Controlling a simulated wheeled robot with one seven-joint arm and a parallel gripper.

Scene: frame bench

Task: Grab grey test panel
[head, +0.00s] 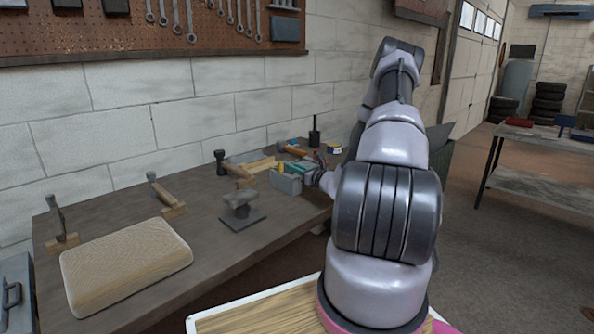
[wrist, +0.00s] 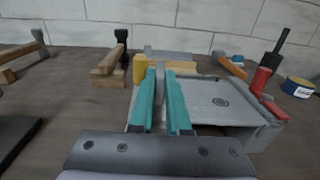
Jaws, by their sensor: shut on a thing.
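My gripper (wrist: 161,72) has its two teal fingers closed on a thin upright grey piece (wrist: 160,88), which looks like the grey test panel's edge or grip. Most of it is hidden between the fingers. To the right lies a flat grey surface (wrist: 218,97) with a round dark mark; I cannot tell whether it is part of the panel or of a fixture under it. Yellow blocks (wrist: 140,68) stand just behind the fingers. In the head view my gripper (head: 294,167) is at the bench's far right part, over a grey block (head: 287,184).
A red clamp handle (wrist: 261,82) and a blue-yellow tin (wrist: 297,87) are right of my gripper. A block wall stands behind.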

